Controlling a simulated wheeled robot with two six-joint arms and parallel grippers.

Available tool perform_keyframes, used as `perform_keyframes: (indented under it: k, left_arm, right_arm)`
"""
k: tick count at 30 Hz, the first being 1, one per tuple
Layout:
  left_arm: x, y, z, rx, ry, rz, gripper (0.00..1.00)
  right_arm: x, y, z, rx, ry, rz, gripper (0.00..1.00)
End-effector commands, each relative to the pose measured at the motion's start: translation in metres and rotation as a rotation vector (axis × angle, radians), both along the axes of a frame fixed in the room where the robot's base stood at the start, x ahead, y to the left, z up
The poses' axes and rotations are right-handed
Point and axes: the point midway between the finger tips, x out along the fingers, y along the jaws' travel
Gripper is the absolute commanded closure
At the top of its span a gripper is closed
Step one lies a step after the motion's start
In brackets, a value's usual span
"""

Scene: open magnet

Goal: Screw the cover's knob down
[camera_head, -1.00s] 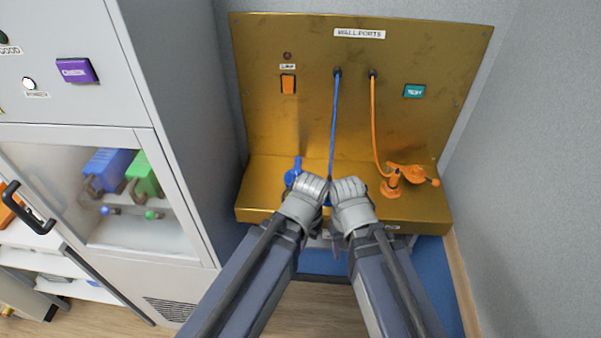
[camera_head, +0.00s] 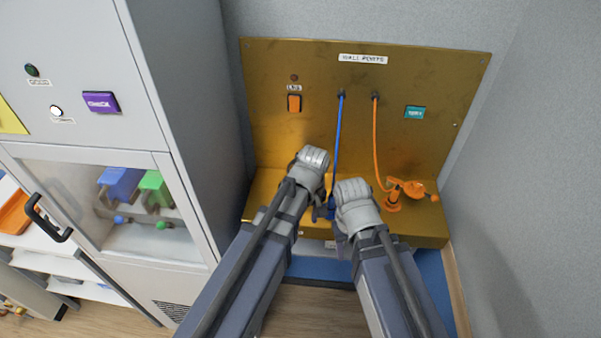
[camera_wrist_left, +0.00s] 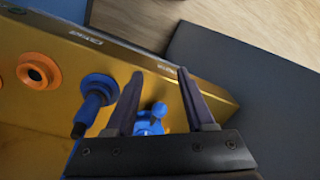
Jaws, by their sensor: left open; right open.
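In the head view my left gripper (camera_head: 314,158) is over the gold shelf, left of the blue cable (camera_head: 338,140). My right gripper (camera_head: 352,188) is just right of the cable; its fingers are hidden. Blue parts (camera_head: 324,212) show between and below the grippers, mostly covered. In the left wrist view my left gripper's fingers (camera_wrist_left: 160,73) are spread. A small blue knob-like part (camera_wrist_left: 150,120) shows between them, with no contact visible. A blue flanged fitting (camera_wrist_left: 98,88) with a dark-tipped stem is left of the fingers. Whether the knob is screwed down cannot be told.
The gold panel (camera_head: 270,140) carries an orange switch (camera_head: 294,103) and a teal button (camera_head: 414,112). An orange cable (camera_head: 376,150) runs to an orange fitting (camera_head: 393,200) with an open-looking cover (camera_head: 414,188) on the right shelf. A grey cabinet (camera_head: 185,90) stands close on the left.

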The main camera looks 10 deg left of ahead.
Motion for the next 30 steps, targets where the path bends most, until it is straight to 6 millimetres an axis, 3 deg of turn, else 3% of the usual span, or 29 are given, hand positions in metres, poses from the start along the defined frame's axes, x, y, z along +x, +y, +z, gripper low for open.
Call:
perform_keyframes:
  k: [1,3,6,12,15,21,30]
  left_arm:
    - [0.021,0.002,0.021,-0.005,-0.01,0.133,0.39]
    - [0.04,0.005,0.034,-0.012,-0.022,0.333,0.33]
    - [0.066,0.012,0.052,-0.02,-0.038,0.609,0.33]
    - [0.106,0.025,0.078,-0.034,-0.053,1.056,0.33]
    - [0.117,0.029,0.084,-0.037,-0.057,1.195,0.33]
    - [0.124,0.033,0.088,-0.04,-0.059,1.31,0.33]
    - [0.124,0.033,0.08,-0.04,-0.059,1.312,0.33]
  right_arm:
    - [0.0,0.0,0.021,0.0,0.0,-0.001,0.5]
    - [0.0,0.0,0.034,0.001,0.001,-0.002,0.5]
    - [0.0,0.0,0.052,0.001,0.001,-0.003,0.5]
    - [0.0,0.0,0.078,0.001,0.001,-0.005,0.5]
    - [0.0,0.0,0.085,0.001,0.001,-0.006,0.5]
    - [0.0,0.0,0.088,0.001,0.001,-0.006,0.5]
    - [0.0,0.0,0.08,0.001,0.001,-0.007,0.5]
